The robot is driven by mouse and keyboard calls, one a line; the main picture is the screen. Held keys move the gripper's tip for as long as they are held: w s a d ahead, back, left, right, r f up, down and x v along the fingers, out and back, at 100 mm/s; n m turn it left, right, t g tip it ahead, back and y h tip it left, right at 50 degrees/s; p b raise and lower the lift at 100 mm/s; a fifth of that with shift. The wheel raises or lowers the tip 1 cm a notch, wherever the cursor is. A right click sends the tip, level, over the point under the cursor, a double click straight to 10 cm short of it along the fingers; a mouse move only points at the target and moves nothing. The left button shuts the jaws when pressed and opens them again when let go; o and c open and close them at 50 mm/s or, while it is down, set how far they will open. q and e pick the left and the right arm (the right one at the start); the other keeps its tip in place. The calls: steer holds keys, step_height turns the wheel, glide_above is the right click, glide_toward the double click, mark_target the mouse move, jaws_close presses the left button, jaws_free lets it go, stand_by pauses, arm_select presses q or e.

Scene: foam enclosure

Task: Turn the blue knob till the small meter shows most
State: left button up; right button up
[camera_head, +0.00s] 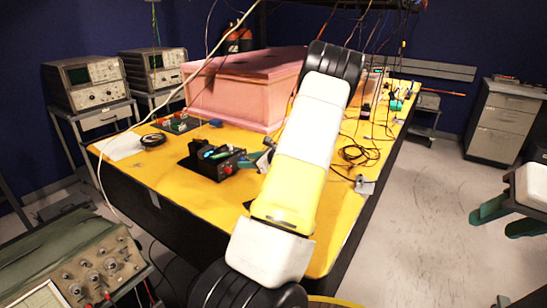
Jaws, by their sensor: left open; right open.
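A small black box (212,162) stands on the yellow table top, left of my arm. It carries a red round part and small green and bluish parts. I cannot tell for sure which part is the blue knob, and I cannot make out the small meter or its reading. My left gripper (252,162), with teal fingers, is open just right of the black box, partly hidden behind my white and yellow arm. Contact with the box cannot be told. My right gripper (502,217) is open and empty at the right, over the floor and away from the table.
A pink foam enclosure (235,92) stands behind the black box. A small circuit board (177,123) and a dark coil (152,140) lie to its left. Cables (358,152) lie right of my arm. An instrument (95,265) stands at the lower left. Floor at the right is clear.

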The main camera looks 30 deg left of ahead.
arm_select(q)
jaws_close()
steer(key=m+g, duration=0.2)
steer(key=m, duration=0.1)
steer(key=shift+w, duration=0.25)
steer(key=m+g, duration=0.2)
steer(key=m, duration=0.1)
steer(key=shift+w+f+y, duration=0.1)
steer(key=shift+y, duration=0.2)
stand_by(0.5)
jaws_free()
stand_by(0.3)
